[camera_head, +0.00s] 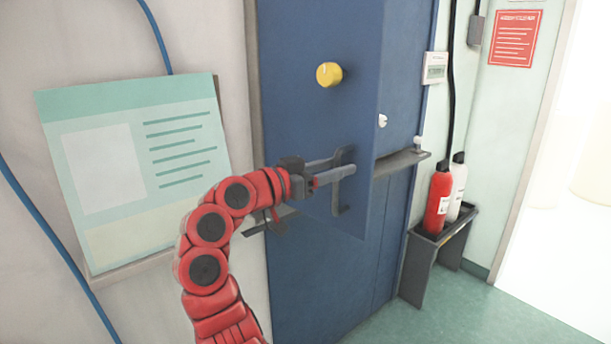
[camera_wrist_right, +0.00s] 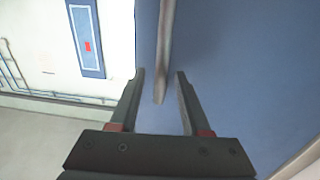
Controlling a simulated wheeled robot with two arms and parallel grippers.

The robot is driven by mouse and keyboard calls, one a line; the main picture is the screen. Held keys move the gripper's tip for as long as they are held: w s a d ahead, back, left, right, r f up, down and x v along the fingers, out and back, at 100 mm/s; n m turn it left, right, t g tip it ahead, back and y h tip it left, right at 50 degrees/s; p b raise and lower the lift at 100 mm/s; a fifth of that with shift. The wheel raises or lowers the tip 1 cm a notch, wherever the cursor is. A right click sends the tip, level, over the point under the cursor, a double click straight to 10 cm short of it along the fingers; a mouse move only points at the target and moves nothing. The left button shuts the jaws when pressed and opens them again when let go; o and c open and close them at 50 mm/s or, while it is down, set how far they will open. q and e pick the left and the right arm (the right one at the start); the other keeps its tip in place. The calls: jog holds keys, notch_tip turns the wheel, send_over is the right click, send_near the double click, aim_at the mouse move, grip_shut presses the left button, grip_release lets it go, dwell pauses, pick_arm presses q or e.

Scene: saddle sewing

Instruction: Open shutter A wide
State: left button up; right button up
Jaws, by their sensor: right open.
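A blue shutter (camera_head: 300,115) stands partly swung out towards me, with a yellow knob (camera_head: 329,74) on its face. No letter on it is readable. A grey bar handle (camera_head: 341,207) sits lower on the shutter. My right gripper (camera_head: 345,170) is at the handle, fingers pointing right. In the right wrist view the open gripper (camera_wrist_right: 159,80) has one finger on each side of the handle (camera_wrist_right: 165,45), with gaps visible. The shutter's blue face (camera_wrist_right: 230,75) fills the right of that view. My left gripper is not in view.
A grey ledge (camera_head: 402,161) crosses the blue surface behind the shutter. A red cylinder (camera_head: 439,200) and a white one (camera_head: 458,185) stand in a dark rack (camera_head: 421,262) at right. A pale green board (camera_head: 135,165) leans at left. Green floor (camera_head: 480,315) is clear at lower right.

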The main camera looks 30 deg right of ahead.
jog(key=s+a+b, duration=0.1)
jog(key=s+a, duration=0.1)
jog(key=a, duration=1.4)
jog(key=shift+s+a, duration=0.15)
jog(key=shift+a, duration=0.15)
jog(key=shift+f, duration=0.1)
